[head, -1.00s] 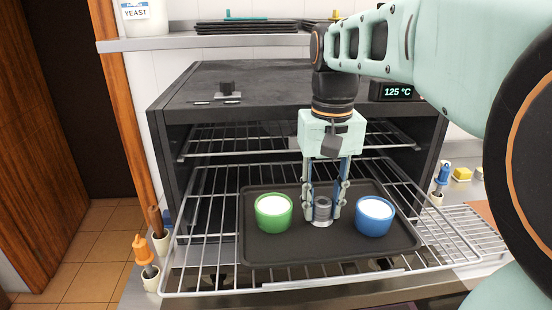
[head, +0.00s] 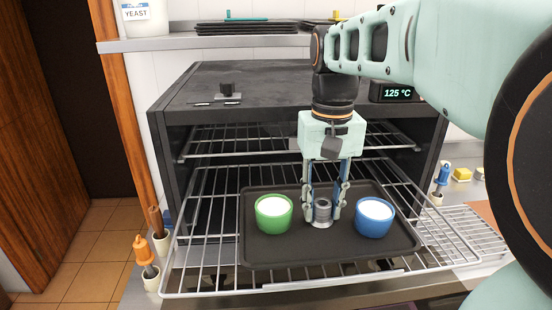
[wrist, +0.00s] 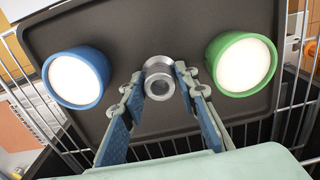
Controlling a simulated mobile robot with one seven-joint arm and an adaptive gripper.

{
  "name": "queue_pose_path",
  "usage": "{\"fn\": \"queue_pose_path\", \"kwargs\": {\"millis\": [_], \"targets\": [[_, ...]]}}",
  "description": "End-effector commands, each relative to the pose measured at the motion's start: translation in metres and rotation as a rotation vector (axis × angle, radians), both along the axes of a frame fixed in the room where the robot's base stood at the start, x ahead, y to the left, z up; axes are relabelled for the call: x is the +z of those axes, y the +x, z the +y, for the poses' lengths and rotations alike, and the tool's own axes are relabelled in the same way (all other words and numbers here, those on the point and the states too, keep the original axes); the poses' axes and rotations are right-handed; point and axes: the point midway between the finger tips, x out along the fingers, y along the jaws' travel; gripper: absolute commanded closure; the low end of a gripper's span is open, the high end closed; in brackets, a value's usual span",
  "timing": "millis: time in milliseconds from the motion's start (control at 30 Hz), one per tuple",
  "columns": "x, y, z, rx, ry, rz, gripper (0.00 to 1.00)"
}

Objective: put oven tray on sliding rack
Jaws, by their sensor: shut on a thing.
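The dark oven tray (head: 288,252) lies level over the pulled-out wire sliding rack (head: 202,230) of the oven. I cannot tell whether it touches the bars. A round grey metal knob (head: 323,210) stands at the tray's middle. A green cup (head: 273,225) is left of it and a blue cup (head: 374,228) right of it, both with white contents. My gripper (head: 322,217) points down and is shut on the knob. In the wrist view, the fingers flank the knob (wrist: 159,88), with the blue cup (wrist: 95,75) left and the green cup (wrist: 225,62) right.
The black oven (head: 270,85) stands open behind, with an upper rack (head: 240,147) inside. A shelf (head: 220,42) runs above. Small holders with orange (head: 140,248) and blue (head: 443,174) tools stand on either side. Bare rack bars show around the tray, more to its left.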

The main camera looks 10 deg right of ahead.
Motion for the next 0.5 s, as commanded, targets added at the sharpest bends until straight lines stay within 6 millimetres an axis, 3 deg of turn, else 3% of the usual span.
{"fn": "queue_pose_path", "kwargs": {"millis": [500], "targets": [[-0.0021, 0.0005, 0.0000, 0.000, 0.000, -0.002, 1.00]]}}
